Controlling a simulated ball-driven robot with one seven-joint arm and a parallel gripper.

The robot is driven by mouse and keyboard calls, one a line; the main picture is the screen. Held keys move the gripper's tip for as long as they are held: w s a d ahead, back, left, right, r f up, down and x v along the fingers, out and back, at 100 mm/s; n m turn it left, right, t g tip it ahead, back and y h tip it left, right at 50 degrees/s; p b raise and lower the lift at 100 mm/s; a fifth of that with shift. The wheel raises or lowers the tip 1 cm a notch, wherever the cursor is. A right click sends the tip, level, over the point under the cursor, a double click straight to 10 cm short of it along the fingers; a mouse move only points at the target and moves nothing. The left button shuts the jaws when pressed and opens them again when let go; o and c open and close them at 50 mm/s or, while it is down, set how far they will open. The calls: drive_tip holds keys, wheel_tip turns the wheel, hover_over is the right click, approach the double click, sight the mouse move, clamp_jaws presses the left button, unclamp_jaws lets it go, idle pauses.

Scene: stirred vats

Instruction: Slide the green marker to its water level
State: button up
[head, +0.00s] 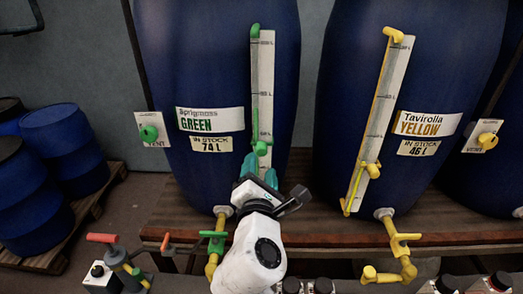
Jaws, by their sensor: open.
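The green marker (261,148) sits low on the tall white scale (263,85) on the front of the left blue vat (200,65). A green fitting (255,30) caps the gauge tube at the top. The vat's label (210,120) reads "GREEN", and a plate (210,145) under it reads "IN STOCK 74 L". My gripper (260,170) is open, just below the marker, its teal fingers pointing up toward it. I cannot tell whether they touch the marker. My gripper and arm hide the lower end of the scale.
The right vat (345,120) has its own scale (387,90) with a yellow marker (371,169) near the bottom. Green (217,240) and yellow (400,242) valves stick out below the vats, beside my arm. Blue drums (60,140) stand on a pallet at left.

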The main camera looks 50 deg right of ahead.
sight(262, 153)
drive_tip(key=x, duration=0.7)
drive_tip(key=shift+w+d+p, duration=0.1)
drive_tip(key=shift+d+p, duration=0.05)
drive_tip(key=shift+p, duration=0.15)
clamp_jaws()
